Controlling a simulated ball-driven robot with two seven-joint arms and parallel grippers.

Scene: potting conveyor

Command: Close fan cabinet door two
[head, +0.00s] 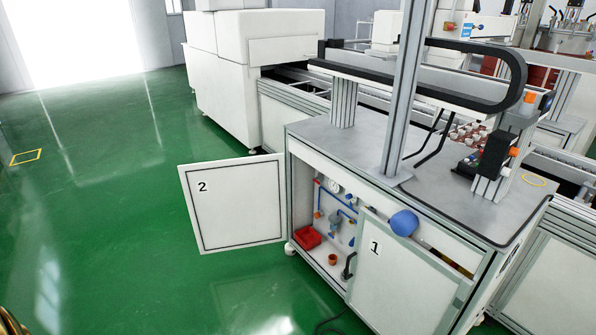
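Cabinet door two (236,213) is a white panel with a dark inset line and the number 2. It stands wide open, swung out to the left of the cabinet (302,195). The left part of the cabinet opening is uncovered. Inside are blue pipes, a gauge (333,187), a red bin (307,237) and a small orange cup (332,259). Door one (400,280), marked 1, has a black handle (349,266) and covers the right part; it looks ajar, with some interior showing above it. Neither of my grippers is in view.
The grey worktop (340,140) carries an upright post (403,100) and a cable chain (490,50). A dark cable lies on the floor below door one. The green floor (110,220) left of door two is clear.

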